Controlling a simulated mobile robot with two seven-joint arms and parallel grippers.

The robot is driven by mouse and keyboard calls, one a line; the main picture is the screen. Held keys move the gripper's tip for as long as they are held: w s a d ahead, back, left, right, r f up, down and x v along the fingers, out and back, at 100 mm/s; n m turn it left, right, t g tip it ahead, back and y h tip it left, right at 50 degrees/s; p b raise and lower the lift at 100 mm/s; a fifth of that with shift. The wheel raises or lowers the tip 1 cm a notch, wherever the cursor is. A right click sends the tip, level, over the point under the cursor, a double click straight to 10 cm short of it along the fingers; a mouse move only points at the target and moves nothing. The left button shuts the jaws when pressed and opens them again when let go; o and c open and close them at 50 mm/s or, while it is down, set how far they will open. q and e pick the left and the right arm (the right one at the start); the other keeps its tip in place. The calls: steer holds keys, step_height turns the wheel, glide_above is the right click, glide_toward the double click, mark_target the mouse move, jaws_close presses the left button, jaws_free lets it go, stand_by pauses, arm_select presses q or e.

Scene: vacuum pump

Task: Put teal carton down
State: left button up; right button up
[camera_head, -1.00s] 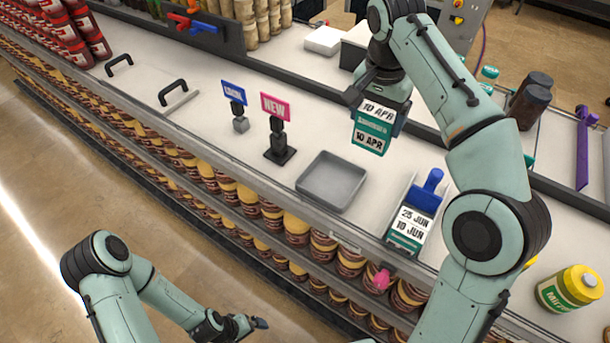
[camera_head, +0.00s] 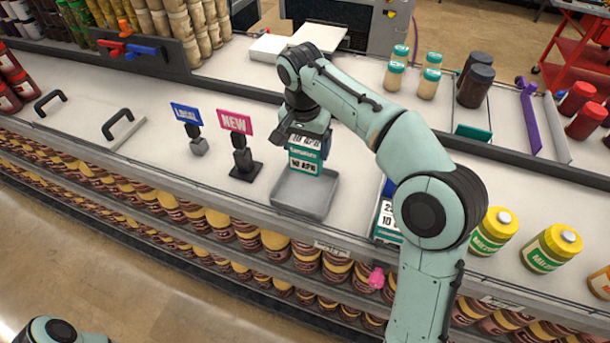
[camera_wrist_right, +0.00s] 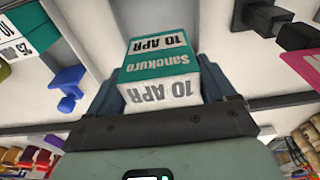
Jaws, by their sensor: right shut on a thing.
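The teal carton (camera_head: 305,166) is teal and white with "10 APR" printed on it. My right gripper (camera_head: 308,142) is shut on it. In the head view the carton appears in front of the grey tray (camera_head: 287,192); I cannot tell whether its bottom touches the tray. In the right wrist view the carton (camera_wrist_right: 162,70) sits between the two dark fingers, its "Sanokuro" label showing. My left gripper is out of view; only part of the left arm shows at bottom left.
A pink "NEW" sign (camera_head: 234,123) and a blue "LOCAL" sign (camera_head: 186,114) stand left of the tray. A date-card holder (camera_head: 386,222) is to the right, partly hidden by my right arm.

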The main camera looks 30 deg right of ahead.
mark_target(303, 144)
step_height(303, 144, down, 5)
steer(key=shift+r+b, duration=0.1)
steer(key=shift+b, duration=0.3)
steer(key=shift+w+f, duration=0.15)
steer(key=shift+f, duration=0.05)
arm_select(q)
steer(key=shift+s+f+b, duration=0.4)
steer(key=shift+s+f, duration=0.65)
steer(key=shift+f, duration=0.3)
arm_select(e)
steer(key=shift+f, duration=2.05)
steer(key=shift+f, duration=0.1)
steer(key=o, duration=0.9)
steer(key=shift+c, duration=0.2)
steer(key=r, duration=0.4)
steer(key=r+p, duration=0.1)
steer(key=r, duration=0.3)
steer(key=s+a+r+p, duration=0.1)
steer(key=r, duration=0.3)
steer(key=shift+a+r, duration=0.1)
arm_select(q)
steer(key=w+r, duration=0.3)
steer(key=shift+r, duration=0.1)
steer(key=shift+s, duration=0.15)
